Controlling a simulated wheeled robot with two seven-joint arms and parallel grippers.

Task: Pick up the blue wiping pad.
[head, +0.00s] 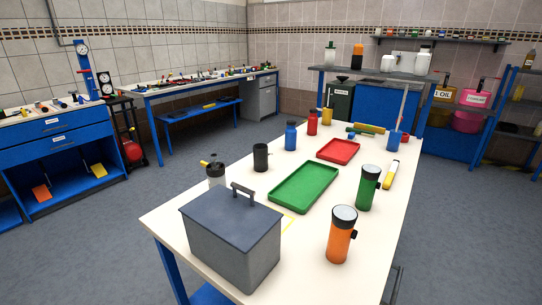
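I cannot make out a blue wiping pad for certain. On the white-topped table (318,262), a blue object (395,141) with a long pale stick rising from it stands near the far right edge; I cannot tell what it is. A blue bottle (290,137) stands upright at the far left side of the table. Neither of my grippers is in view. The grey lidded box and the tray rims hide parts of the table and whatever may lie inside or behind them.
On the table are a grey box (236,250), a green tray (303,187), a red tray (338,151), an orange flask (340,240), a green flask (367,190), a black mug (260,158) and several bottles. Blue workbenches (60,128) stand along the wall.

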